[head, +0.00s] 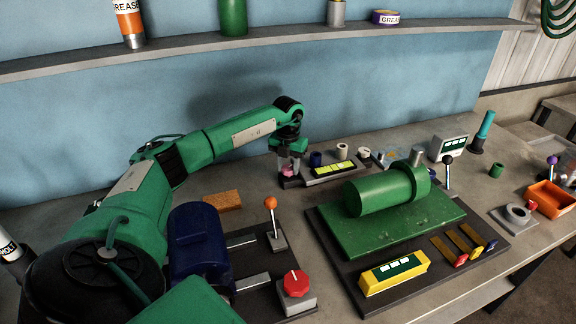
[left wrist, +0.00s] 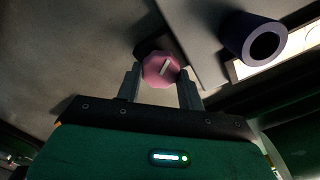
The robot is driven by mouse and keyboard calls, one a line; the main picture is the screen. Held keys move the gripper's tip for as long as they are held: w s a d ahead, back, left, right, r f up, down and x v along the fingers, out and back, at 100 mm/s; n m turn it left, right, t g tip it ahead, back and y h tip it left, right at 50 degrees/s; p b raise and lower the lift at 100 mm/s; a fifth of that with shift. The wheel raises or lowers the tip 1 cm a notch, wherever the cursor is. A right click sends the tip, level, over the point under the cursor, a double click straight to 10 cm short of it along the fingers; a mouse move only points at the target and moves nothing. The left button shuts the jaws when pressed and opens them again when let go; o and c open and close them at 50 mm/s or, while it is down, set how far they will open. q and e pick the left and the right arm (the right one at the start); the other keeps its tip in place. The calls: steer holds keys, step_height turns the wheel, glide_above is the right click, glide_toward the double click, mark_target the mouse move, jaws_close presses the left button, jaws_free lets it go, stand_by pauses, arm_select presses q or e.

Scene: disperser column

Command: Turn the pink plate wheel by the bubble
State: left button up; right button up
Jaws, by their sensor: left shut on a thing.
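The pink plate wheel (left wrist: 160,70) sits between the two fingers of my left gripper (left wrist: 160,88) in the left wrist view. It is a faceted pink knob with a pale bar mark on its face. In the head view my left gripper (head: 290,166) points down over the wheel, which is mostly hidden and shows as a bit of pink. The gripper is shut on the wheel. The yellow-green bubble level (head: 335,170) lies on a dark plate just right of the wheel. My right gripper is not in view.
A dark blue cylinder (head: 316,159) stands close behind the level; it also shows in the left wrist view (left wrist: 262,45). A large green cylinder (head: 385,192) on a green base stands to the right. An orange-knobbed lever (head: 271,204) and a red knob (head: 296,283) stand nearer.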

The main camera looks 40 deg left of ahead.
mark_target(288, 168)
arm_select(q)
steer(key=o, duration=0.7)
step_height(288, 168, up, 14)
steer(key=b, duration=0.2)
steer(key=shift+b, duration=0.35)
steer(key=shift+f, duration=0.1)
